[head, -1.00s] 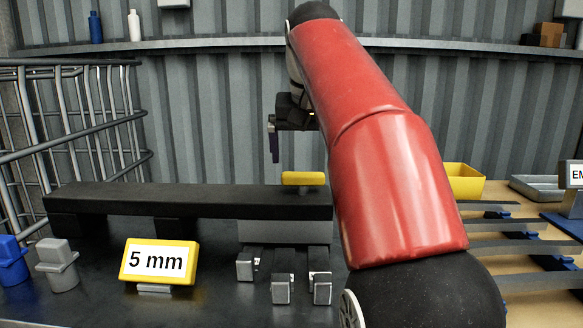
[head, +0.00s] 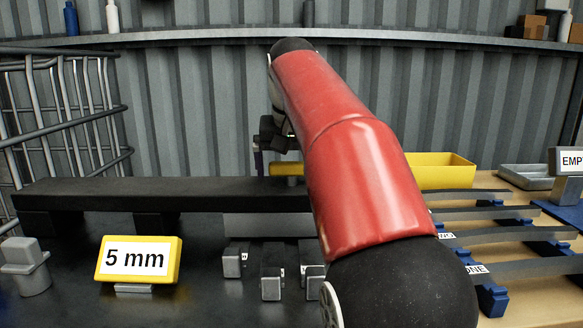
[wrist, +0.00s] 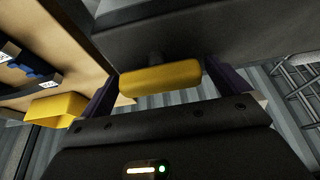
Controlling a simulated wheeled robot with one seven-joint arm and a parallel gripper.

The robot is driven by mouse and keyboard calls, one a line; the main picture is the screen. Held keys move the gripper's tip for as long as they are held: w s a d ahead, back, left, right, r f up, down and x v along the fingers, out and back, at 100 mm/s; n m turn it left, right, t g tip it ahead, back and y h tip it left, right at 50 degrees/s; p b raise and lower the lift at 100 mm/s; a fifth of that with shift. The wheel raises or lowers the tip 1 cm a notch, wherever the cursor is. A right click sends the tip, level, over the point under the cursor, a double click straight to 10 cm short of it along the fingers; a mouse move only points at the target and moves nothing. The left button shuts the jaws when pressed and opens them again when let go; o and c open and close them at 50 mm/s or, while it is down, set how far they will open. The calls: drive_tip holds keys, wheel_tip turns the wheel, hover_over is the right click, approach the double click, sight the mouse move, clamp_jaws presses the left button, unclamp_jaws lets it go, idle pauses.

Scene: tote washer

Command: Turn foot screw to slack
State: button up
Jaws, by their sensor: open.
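The foot screw's yellow bar handle (head: 285,169) sits on a short grey stem at the right part of the long black beam (head: 150,192) in the head view. In the wrist view the yellow handle (wrist: 160,78) lies between the two dark fingers of my gripper (wrist: 161,72). The fingers are open, with a gap visible beside each end of the handle. In the head view my gripper (head: 258,160) is at handle height, partly hidden behind my red arm. The handle's right end is hidden there too.
A yellow "5 mm" sign (head: 138,260) and a grey plug-like part (head: 24,266) stand on the dark table. Several grey-ended blocks (head: 271,288) lie below the beam. A metal rail cage (head: 65,125) is at left. A yellow bin (head: 445,172) and grey strips stand at right.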

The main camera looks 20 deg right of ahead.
drive_tip(key=shift+c, duration=0.3)
drive_tip(key=c, duration=0.8)
drive_tip(key=shift+r, duration=0.1)
drive_tip(key=shift+c, duration=0.2)
drive_tip(key=n+y+p, duration=0.1)
drive_tip(key=n+p, duration=0.2)
drive_tip(key=n, duration=0.1)
drive_tip(key=shift+r+n+y+p, duration=0.15)
drive_tip(key=shift+n+y+p, duration=0.15)
drive_tip(key=shift+y+p, duration=0.1)
drive_tip(key=n+y+p, duration=0.1)
drive_tip(key=n+p, duration=0.1)
drive_tip(key=n, duration=0.2)
drive_tip(key=shift+y+p, duration=0.35)
drive_tip(key=shift+y, duration=0.05)
drive_tip(key=n, duration=0.2)
drive_tip(key=n+g+y, duration=0.1)
drive_tip(key=n, duration=0.2)
drive_tip(key=shift+f, duration=0.2)
drive_tip(key=shift+n+g+y, duration=0.35)
drive_tip(key=shift+n, duration=0.75)
drive_tip(key=shift+n+g+y, duration=0.35)
drive_tip(key=shift+n, duration=0.75)
